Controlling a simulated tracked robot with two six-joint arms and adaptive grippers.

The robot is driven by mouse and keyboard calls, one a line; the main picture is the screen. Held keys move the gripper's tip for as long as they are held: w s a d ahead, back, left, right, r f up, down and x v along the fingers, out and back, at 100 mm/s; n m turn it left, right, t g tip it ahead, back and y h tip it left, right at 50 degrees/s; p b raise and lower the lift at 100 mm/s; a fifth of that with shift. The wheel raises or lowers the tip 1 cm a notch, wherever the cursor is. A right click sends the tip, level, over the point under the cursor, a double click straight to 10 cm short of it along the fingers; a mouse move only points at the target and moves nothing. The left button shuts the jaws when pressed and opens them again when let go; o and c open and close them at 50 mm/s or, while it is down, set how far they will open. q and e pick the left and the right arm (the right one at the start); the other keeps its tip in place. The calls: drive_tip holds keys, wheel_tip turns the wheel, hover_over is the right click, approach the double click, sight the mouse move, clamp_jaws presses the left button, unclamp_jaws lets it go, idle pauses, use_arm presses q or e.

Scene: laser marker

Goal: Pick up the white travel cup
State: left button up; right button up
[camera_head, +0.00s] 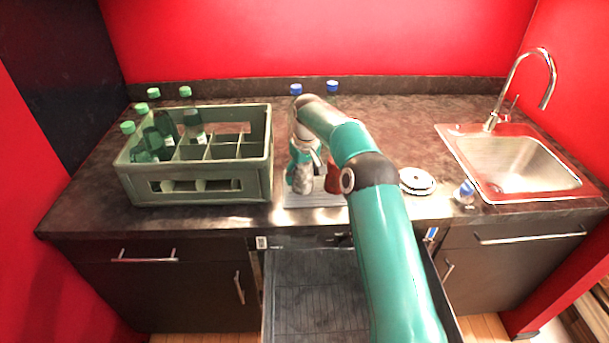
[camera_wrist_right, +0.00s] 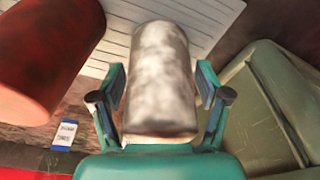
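The white travel cup, mottled grey-white, stands on the counter in the head view (camera_head: 303,180), partly hidden by my right gripper (camera_head: 303,160). In the right wrist view the cup (camera_wrist_right: 163,75) lies between the two fingers of my right gripper (camera_wrist_right: 162,90). The fingers are spread on either side of it, with a narrow gap visible at each side, so the gripper looks open around the cup. My left gripper is not in view.
A red cup (camera_wrist_right: 45,55) stands close beside the white cup on a ribbed light mat (camera_head: 305,201). A green crate (camera_head: 200,155) with several green bottles is left. A white disc (camera_head: 417,181), a blue-capped bottle (camera_head: 465,191) and a sink (camera_head: 515,162) are right.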

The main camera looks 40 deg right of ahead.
drive_tip(key=c, duration=0.8)
drive_tip(key=shift+r, duration=0.15)
